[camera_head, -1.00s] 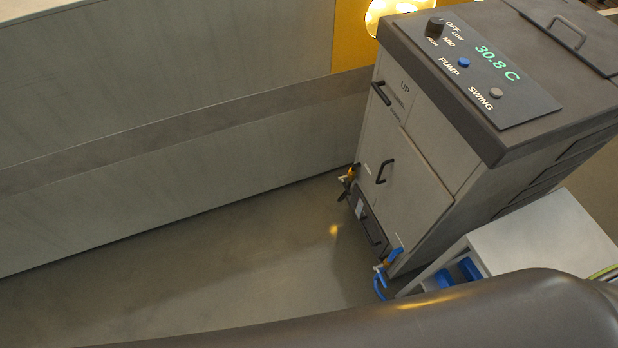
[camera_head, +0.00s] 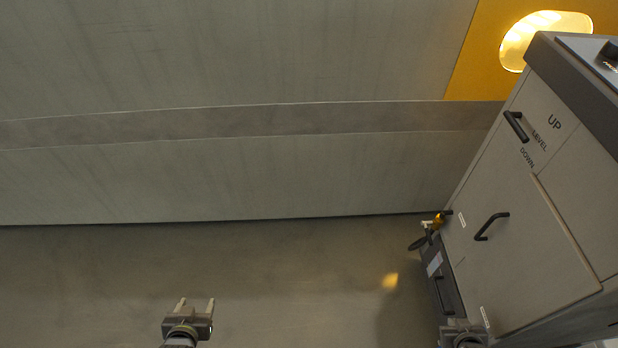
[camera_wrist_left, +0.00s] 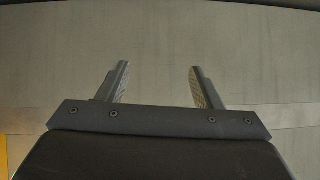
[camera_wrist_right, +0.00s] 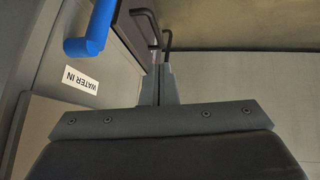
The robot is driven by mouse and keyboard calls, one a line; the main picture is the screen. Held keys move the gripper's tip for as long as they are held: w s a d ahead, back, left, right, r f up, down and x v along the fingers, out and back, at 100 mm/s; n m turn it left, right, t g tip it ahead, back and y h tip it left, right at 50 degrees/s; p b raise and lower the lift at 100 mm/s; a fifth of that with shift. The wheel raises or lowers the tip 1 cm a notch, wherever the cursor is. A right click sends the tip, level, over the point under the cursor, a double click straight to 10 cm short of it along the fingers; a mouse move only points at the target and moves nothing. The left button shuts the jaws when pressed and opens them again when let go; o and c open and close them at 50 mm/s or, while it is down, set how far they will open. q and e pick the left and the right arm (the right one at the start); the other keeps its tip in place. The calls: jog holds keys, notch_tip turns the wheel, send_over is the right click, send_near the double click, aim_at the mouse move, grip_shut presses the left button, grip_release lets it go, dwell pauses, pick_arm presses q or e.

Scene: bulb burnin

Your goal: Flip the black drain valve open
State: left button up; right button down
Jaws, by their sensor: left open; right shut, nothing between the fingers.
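The black drain valve lever (camera_head: 419,243) hangs off a yellow valve body (camera_head: 437,222) low on the grey machine's left edge in the head view. In the right wrist view, dark bent bars (camera_wrist_right: 147,16) show beyond the fingertips; I cannot tell which, if any, is the drain lever. My right gripper (camera_wrist_right: 160,68) is shut and empty; its fingers point along the machine front, and in the head view it is at the lower edge, apart from the valve. My left gripper (camera_head: 196,305) is open and empty over bare floor, far left of the valve.
The machine (camera_head: 520,230) has black handles on its panels. A blue hose or lever (camera_wrist_right: 90,35) and a "WATER IN" label (camera_wrist_right: 82,80) are close left of my right fingers. A grey wall (camera_head: 230,150) runs behind; the floor (camera_head: 320,270) left of the machine is clear.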

pick_arm(q)
jog(key=w+d+r+t+b, duration=0.1)
jog(key=w+r+t+b, duration=0.5)
jog(key=r+b, duration=0.45)
jog(key=s+d+r+t+b, duration=0.1)
jog(key=s+r+t+b, duration=0.1)
jog(key=r+b, duration=0.3)
jog(key=s+r+t+b, duration=0.1)
jog(key=r+t+b, duration=0.2)
jog(key=r+b, duration=0.3)
jog(key=shift+s+d+m+t, duration=0.3)
jog(key=shift+s+d, duration=0.05)
jog(key=shift+d, duration=0.05)
pick_arm(e)
jog(key=w+r+n+t, duration=0.1)
jog(key=w+r+t, duration=0.1)
jog(key=w, duration=0.3)
jog(key=w+r+t+y, duration=0.1)
jog(key=w+t, duration=0.2)
jog(key=w, duration=0.3)
jog(key=w+a+r+n+t+y, duration=0.1)
jog(key=w+r+t, duration=0.1)
jog(key=w, duration=0.4)
jog(key=shift+w+r+n+t, duration=0.2)
jog(key=shift+r+n+t, duration=0.1)
jog(key=shift+r, duration=0.05)
jog(key=shift+w+a, duration=0.1)
